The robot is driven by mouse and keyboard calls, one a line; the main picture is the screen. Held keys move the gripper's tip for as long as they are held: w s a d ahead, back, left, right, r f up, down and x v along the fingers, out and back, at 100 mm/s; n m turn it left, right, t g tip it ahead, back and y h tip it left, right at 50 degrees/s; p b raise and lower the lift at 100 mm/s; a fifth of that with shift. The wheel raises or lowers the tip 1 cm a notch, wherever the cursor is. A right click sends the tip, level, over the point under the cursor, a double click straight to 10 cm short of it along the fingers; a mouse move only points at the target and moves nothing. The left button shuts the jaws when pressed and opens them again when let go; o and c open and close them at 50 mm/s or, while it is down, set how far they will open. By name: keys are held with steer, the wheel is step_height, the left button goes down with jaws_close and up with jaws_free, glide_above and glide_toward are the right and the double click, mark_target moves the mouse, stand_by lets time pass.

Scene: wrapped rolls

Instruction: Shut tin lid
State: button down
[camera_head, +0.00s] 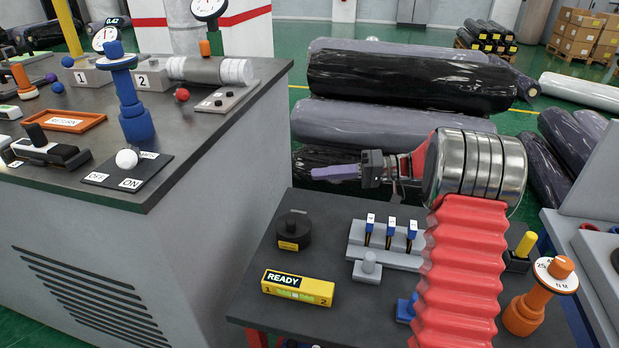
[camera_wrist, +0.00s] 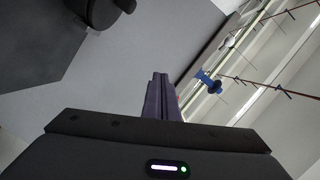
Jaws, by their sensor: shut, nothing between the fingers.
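A dark rounded thing at the top left of the wrist view (camera_wrist: 100,10) is cut off.
The bench (camera_head: 262,262) also holds a yellow READY box (camera_head: 298,287), a grey rack (camera_head: 385,255) with blue-tipped pieces and an orange dial stand (camera_head: 530,300). A grey cabinet (camera_head: 215,200) stands left; wrapped rolls (camera_head: 400,80) lie behind.

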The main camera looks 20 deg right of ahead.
steer(key=v, duration=0.3)
steer(key=s+v, duration=0.1)
steer(key=shift+s+d+r, duration=0.1)
steer(key=shift+d+r, duration=0.1)
steer(key=shift+r, duration=0.15)
steer(key=s+a+r+m+g+h, duration=0.15)
steer(key=s+a+g+h, duration=0.35)
steer(key=s+a, duration=0.8)
steer(key=s+t+h, duration=0.5)
steer(key=s+h, duration=0.5)
steer(key=s, duration=0.7)
steer(key=shift+s+d+f+m+h, duration=0.35)
steer(key=shift+s+d+h, duration=0.05)
stand_by(0.6)
